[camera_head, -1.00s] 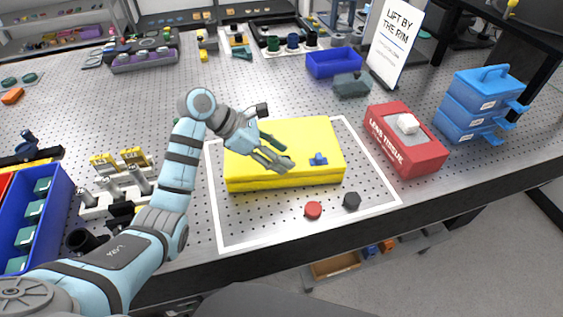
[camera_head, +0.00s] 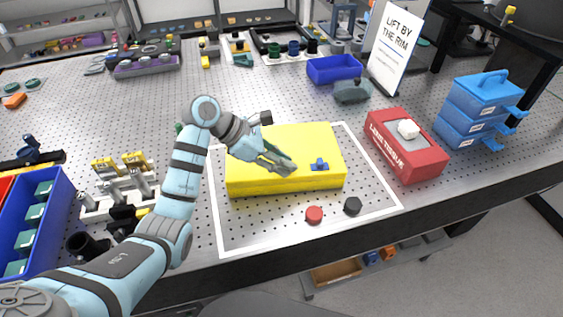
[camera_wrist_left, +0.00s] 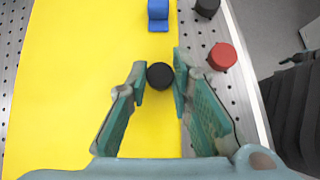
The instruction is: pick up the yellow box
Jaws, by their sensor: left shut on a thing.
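The yellow box (camera_head: 315,140) lies flat inside a white outlined rectangle on the perforated bench. A blue piece (camera_head: 319,164) sits on its top near the right end. My left gripper (camera_head: 285,167) is over the top of the box. In the left wrist view, its fingertips (camera_wrist_left: 160,74) are shut on a round black knob (camera_wrist_left: 160,76) at the box's top, with yellow (camera_wrist_left: 75,85) below and around it. In the head view the gripper hides this knob. No gap under the box shows. My right gripper is not in view.
A red cap (camera_head: 314,214) and a black cap (camera_head: 352,205) stand in front of the box. A red tissue box (camera_head: 408,160) and blue stacked drawers (camera_head: 480,105) are to the right. A sign (camera_head: 397,42) reads "LIFT BY THE RIM". Posts and a blue bin (camera_head: 40,225) are left.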

